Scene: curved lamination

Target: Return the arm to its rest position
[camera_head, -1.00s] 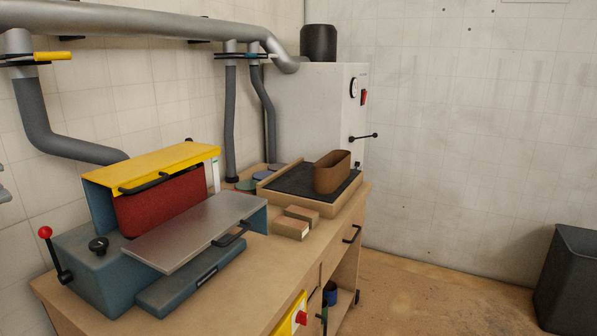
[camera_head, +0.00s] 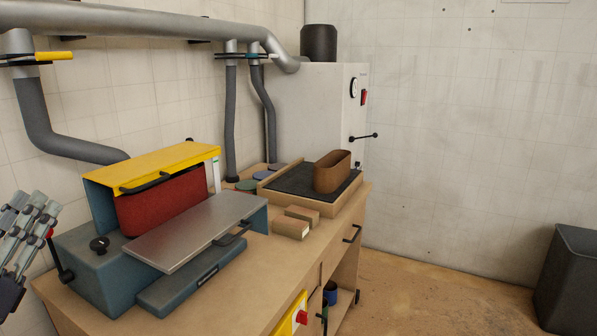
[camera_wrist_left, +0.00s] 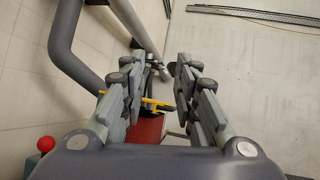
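My left gripper (camera_head: 26,240) is at the far left edge in the head view, in front of the wall and beside the belt sander's left end. In the left wrist view its two fingers (camera_wrist_left: 157,85) stand apart with nothing between them, so it is open and empty. Beyond the fingers the sander's red belt (camera_wrist_left: 147,128) and yellow hood show. My right gripper is not in view.
The sander (camera_head: 98,272) with its yellow hood (camera_head: 150,165) and metal table stands on the wooden bench (camera_head: 235,300). A brown curved piece (camera_head: 331,173) stands on a black-topped tray (camera_head: 300,182). Two wood blocks (camera_head: 291,228) lie nearby. A dark bin (camera_head: 570,280) stands right.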

